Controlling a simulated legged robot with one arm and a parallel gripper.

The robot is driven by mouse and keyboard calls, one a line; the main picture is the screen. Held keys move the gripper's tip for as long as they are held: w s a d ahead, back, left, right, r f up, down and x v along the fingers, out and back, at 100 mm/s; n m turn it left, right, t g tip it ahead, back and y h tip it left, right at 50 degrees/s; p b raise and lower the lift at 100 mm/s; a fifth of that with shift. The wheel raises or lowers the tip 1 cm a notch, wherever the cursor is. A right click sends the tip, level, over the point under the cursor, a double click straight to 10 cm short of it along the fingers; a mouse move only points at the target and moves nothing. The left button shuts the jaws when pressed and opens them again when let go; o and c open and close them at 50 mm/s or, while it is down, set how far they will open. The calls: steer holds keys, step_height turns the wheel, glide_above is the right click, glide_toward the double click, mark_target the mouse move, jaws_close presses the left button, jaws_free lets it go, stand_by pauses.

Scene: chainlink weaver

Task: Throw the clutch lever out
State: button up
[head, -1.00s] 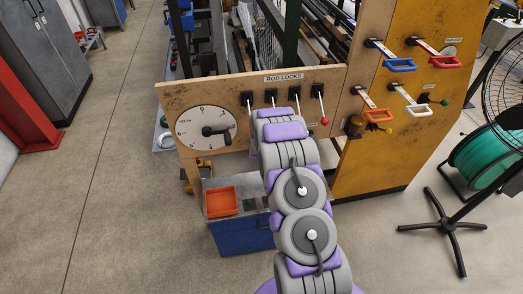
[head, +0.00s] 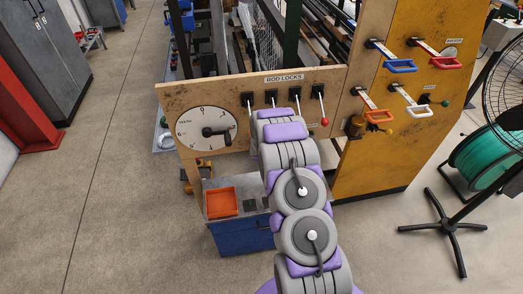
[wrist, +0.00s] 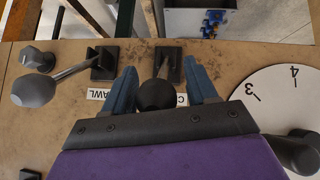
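In the wrist view a black ball-knobbed lever (wrist: 157,94) with a thin shaft rises from a dark bracket. The neighbouring lever (wrist: 36,90), beside the PAWL label, stands outside the fingers. In the head view the leftmost lever's bracket (head: 247,98) shows under ROD LOCKS, next to the dial. My arm hides my gripper and the lower part of this lever there.
The round dial (head: 206,130) is left of the levers. A red-knobbed lever (head: 322,108) ends the row on the right. Blue (head: 400,66), red (head: 445,62), orange (head: 379,116) and white (head: 419,111) handles stick out farther right. An orange tray (head: 221,202) sits below.

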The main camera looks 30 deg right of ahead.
steer(key=v, duration=1.7)
steer(key=shift+s+a+r, duration=0.1)
steer(key=shift+r, duration=0.05)
stand_by(0.3)
